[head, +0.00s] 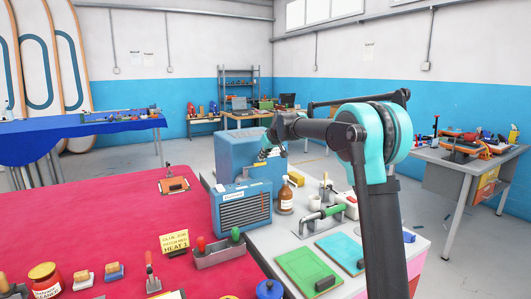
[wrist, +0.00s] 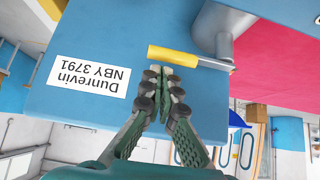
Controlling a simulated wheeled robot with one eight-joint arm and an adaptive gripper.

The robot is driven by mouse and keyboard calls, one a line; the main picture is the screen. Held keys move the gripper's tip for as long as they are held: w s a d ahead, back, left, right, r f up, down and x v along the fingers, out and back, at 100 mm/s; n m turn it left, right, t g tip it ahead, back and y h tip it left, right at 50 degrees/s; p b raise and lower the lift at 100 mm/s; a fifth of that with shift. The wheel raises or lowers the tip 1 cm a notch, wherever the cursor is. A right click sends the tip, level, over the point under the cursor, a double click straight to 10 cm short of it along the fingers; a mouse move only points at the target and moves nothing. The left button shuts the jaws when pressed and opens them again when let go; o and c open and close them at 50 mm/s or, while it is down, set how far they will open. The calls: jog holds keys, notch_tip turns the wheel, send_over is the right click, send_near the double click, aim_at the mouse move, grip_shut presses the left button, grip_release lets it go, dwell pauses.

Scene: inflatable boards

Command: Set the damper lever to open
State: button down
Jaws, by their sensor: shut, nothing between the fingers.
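The damper lever, a yellow grip (wrist: 172,56) on a thin metal rod, shows in the wrist view in front of a blue cabinet face (wrist: 95,40). The rod runs from the grip to the right, beside a grey metal pipe fitting. My gripper (wrist: 163,73) is shut, with its fingertips right at the lower edge of the yellow grip in the picture; I cannot tell whether they touch. Nothing is between the fingers. In the head view the blue cabinet (head: 236,152) stands behind the heater, and my gripper (head: 264,154) is in front of it, small and partly merged with the background.
A blue heater (head: 243,208) and a brown bottle (head: 286,196) stand close in front of the cabinet. A red-topped table (head: 100,215) spreads at left. Green and blue boards (head: 308,272) lie on the pale bench at right. A white label (wrist: 88,75) is on the cabinet.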

jog(key=shift+x, duration=1.15)
jog(key=shift+s+d, duration=0.1)
jog(key=s+m+h, duration=0.1)
jog(key=s+d+m+t+h, duration=0.1)
jog(key=m, duration=0.1)
jog(key=shift+s+m, duration=0.1)
jog(key=shift+m, duration=0.2)
jog(key=m+h, duration=0.7)
jog(key=m, duration=0.2)
send_over(254, 182)
jog(key=w+d, duration=0.2)
jog(key=w, duration=0.1)
jog(key=shift+w+d+g, duration=0.2)
jog(key=shift+g, duration=0.1)
jog(key=s+a+m+g+h, duration=0.1)
jog(key=m, duration=0.1)
jog(key=s+m+g+h, duration=0.1)
jog(key=m, duration=0.1)
jog(key=shift+s+a, duration=0.25)
jog(key=shift+a, duration=0.1)
jog(key=shift+s+a, duration=0.25)
jog(key=shift+a, duration=0.05)
